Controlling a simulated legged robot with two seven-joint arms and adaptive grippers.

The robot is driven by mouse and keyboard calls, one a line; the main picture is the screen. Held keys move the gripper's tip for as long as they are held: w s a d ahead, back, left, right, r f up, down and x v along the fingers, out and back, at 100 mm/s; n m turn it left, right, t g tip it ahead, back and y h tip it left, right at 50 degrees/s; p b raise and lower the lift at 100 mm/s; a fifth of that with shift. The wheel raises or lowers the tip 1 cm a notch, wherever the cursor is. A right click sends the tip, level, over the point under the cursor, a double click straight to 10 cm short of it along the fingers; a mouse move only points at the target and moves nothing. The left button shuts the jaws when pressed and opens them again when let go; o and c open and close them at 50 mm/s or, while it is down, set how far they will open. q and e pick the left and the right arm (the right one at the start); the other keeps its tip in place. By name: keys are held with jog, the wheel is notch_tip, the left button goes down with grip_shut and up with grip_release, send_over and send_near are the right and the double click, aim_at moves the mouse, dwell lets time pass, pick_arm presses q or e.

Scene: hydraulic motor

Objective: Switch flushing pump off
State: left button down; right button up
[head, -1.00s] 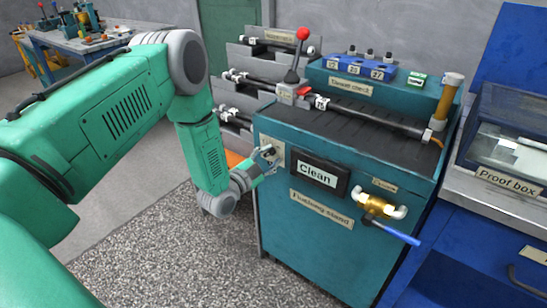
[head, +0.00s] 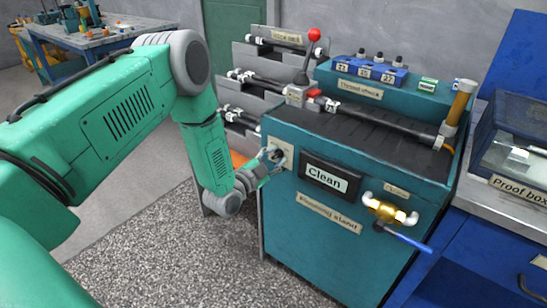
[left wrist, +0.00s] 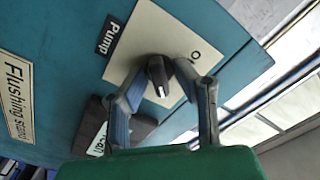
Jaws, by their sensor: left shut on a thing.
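The teal flushing stand (head: 345,255) has a pale switch plate (head: 286,146) at the upper left of its front. In the left wrist view the plate (left wrist: 150,35) bears a dark rotary knob (left wrist: 157,72) with a white pointer mark, an "O" mark (left wrist: 195,55) and a "Pump" label (left wrist: 109,34) beside it. My left gripper (head: 275,155) is at the plate, its fingers on both sides of the knob and shut on it. The left wrist view shows its two fingers (left wrist: 163,85) too. In the head view the gripper mostly hides the knob. My right gripper is not in view.
The "Clean" display (head: 324,178) is just right of the gripper. A brass valve with a blue handle (head: 403,239) sticks out further right. A red-knobbed lever (head: 310,55) stands on top. A proof box (head: 515,150) is at the right. Speckled floor is free in front.

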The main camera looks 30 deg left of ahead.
pick_arm(q)
jog(key=shift+f, duration=0.2)
jog(key=shift+d+n, duration=0.1)
jog(key=shift+n, duration=0.5)
jog(key=n, duration=0.3)
jog(key=shift+s+a+f+p, duration=0.1)
jog(key=shift+a+p, duration=0.1)
jog(key=shift+p, duration=0.15)
jog(key=n, duration=0.3)
jog(key=shift+f, duration=0.1)
jog(key=n, duration=0.3)
jog(key=shift+n, duration=0.3)
jog(key=n, duration=0.3)
jog(key=shift+n, duration=0.3)
jog(key=shift+d+n+b, duration=0.1)
jog(key=shift+n+b, duration=0.3)
jog(key=shift+n, duration=1.4)
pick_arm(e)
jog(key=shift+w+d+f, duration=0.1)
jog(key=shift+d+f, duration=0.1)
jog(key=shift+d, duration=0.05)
